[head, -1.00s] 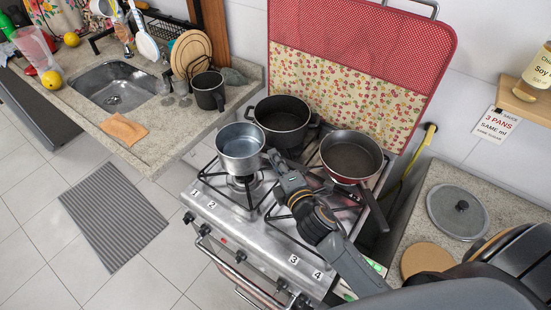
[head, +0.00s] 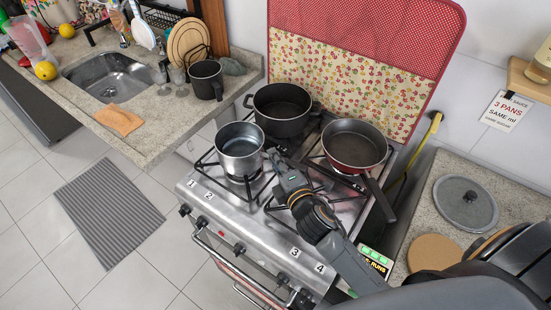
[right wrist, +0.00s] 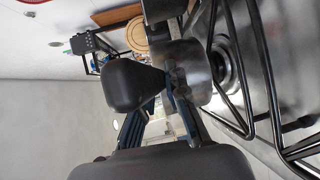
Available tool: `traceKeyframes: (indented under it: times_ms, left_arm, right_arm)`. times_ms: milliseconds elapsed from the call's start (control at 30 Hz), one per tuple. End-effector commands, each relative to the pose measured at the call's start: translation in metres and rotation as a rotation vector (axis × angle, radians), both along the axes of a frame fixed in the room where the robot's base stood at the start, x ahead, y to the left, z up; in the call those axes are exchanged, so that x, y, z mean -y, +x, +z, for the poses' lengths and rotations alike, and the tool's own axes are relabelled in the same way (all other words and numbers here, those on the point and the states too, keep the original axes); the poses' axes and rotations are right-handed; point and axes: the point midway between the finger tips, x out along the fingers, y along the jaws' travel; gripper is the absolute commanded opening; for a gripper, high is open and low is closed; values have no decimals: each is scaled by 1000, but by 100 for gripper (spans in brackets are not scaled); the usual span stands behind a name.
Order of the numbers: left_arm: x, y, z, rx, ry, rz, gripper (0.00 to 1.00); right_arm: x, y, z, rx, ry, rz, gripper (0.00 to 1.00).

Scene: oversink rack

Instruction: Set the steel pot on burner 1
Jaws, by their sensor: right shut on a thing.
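The steel pot (head: 240,152) is over the front-left burner (head: 238,186) of the stove, roughly upright. The numbers 1 and 2 are on the stove's front edge below it. I cannot tell whether its base touches the grate. My right gripper (head: 277,163) is at the pot's right side, shut on it, apparently at the handle, which the gripper hides. In the right wrist view the pot's shiny wall (right wrist: 192,72) shows just beyond the fingers, beside the grate bars. My left gripper is not in view.
A black pot (head: 282,111) stands on the back-left burner, close behind the steel pot. A red pan (head: 354,146) sits at the back right, its handle pointing forward beside my right arm. A counter with a sink (head: 107,77) is at left, and a lid (head: 467,203) lies at right.

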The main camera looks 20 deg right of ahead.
Motion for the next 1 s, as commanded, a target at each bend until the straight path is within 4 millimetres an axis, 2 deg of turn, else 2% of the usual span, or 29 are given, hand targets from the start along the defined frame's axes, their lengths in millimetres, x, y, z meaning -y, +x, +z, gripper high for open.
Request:
traceKeyframes:
  times_ms: [500,533,667,1000]
  left_arm:
    - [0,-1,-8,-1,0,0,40]
    - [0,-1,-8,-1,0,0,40]
    - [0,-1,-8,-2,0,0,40]
    - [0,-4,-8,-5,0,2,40]
  right_arm:
    - [0,1,-8,6,2,1,0]
    - [0,1,-8,6,2,1,15]
    - [0,1,-8,5,1,1,40]
    - [0,-3,-12,-5,-1,0,40]
